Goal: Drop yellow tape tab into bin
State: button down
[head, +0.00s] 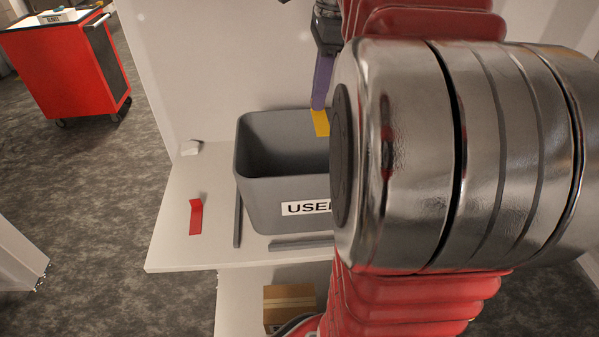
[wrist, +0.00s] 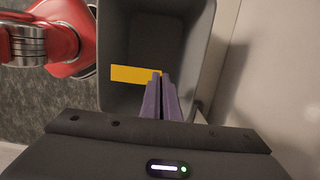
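The yellow tape tab (head: 320,122) is a small flat strip at the tip of my gripper (head: 318,106). In the wrist view the tab (wrist: 134,73) sticks out to the left from between the purple fingers (wrist: 160,82), which look closed on it. The grey bin (head: 262,190) stands on the white bench with a label reading "USE", the rest hidden by my arm. In the wrist view the tab is over the open bin (wrist: 115,28), whose inside looks empty where it shows. The tab's exact height above the rim is hard to tell.
A red tab (head: 196,215) lies on the white bench (head: 180,250) left of the bin. Grey strips (head: 238,220) edge the bin's left and front. A cardboard box (head: 290,300) is on the lower shelf; a red cart (head: 70,65) stands away left.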

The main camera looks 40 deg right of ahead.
aim_at(318, 113)
jog(key=shift+f, duration=2.2)
jog(key=c, duration=2.5)
grip_release()
jog(key=o, duration=0.6)
jog(key=shift+c, duration=0.2)
